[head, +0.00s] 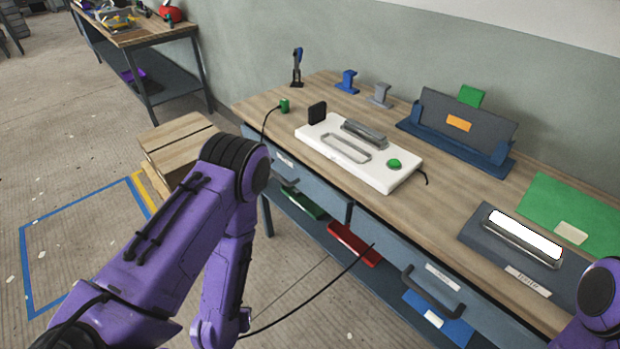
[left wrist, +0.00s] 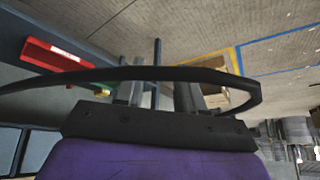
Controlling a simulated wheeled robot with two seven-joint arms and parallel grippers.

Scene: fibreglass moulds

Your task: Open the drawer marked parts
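The workbench has two blue-grey drawers in its front. The left drawer (head: 317,197) carries a small white label (head: 285,160) and a dark bar handle (head: 290,182), partly behind my left arm. The right drawer (head: 385,242) has a white label (head: 443,277) and a dark handle (head: 433,293). Both look shut; the label wording is too small to read. My left gripper (left wrist: 158,92) shows in the left wrist view with its fingers apart and nothing between them. In the head view it is hidden or below the frame, in front of the bench. My right gripper is out of view.
Below the drawers, a shelf holds a green bin (head: 300,201), a red bin (head: 354,243) and a blue bin (head: 437,315). A white fixture (head: 350,165) and a grey stand (head: 468,122) are on the benchtop. Wooden crates (head: 180,145) stand left of the bench.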

